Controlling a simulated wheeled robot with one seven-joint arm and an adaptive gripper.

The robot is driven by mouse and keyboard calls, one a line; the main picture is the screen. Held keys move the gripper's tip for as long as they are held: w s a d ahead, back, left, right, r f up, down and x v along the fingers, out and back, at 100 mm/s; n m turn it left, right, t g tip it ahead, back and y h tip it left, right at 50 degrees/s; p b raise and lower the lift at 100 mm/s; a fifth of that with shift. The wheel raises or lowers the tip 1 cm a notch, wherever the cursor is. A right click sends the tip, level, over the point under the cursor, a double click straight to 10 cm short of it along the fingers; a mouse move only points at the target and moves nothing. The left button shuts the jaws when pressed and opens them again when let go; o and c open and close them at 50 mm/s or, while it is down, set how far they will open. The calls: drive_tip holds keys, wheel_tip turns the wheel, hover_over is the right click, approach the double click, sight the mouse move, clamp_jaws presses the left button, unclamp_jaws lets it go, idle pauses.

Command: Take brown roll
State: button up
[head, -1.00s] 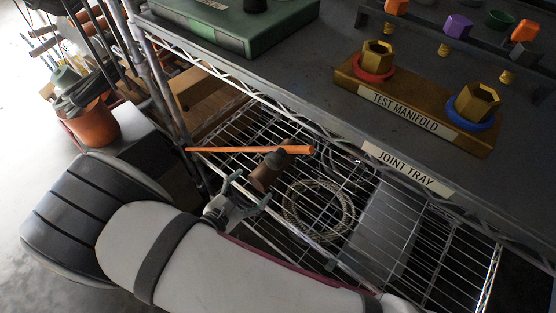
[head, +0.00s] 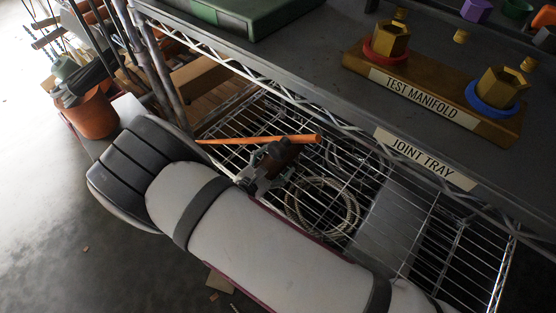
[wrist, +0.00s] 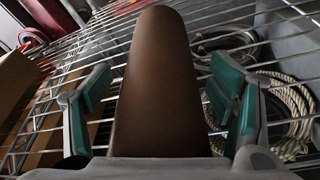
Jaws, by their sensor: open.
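The brown roll (head: 281,153) is at the lower wire shelf in the head view, partly hidden by my gripper (head: 262,178). In the wrist view the brown roll (wrist: 155,85) runs lengthwise between the two teal-padded fingers of my gripper (wrist: 156,95). The fingers are open. The roll's near end is hidden behind the gripper's body.
An orange bar (head: 258,139) lies just behind the roll. A coiled hose (head: 322,208) rests on the wire shelf (head: 428,240) to the right. The upper shelf edge with the JOINT TRAY label (head: 426,159) overhangs behind. A terracotta pot (head: 92,117) stands at the left.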

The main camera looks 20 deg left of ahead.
drive_tip(key=shift+c, duration=0.6)
drive_tip(key=c, duration=1.3)
drive_tip(key=shift+c, duration=0.2)
drive_tip(key=shift+r, duration=0.25)
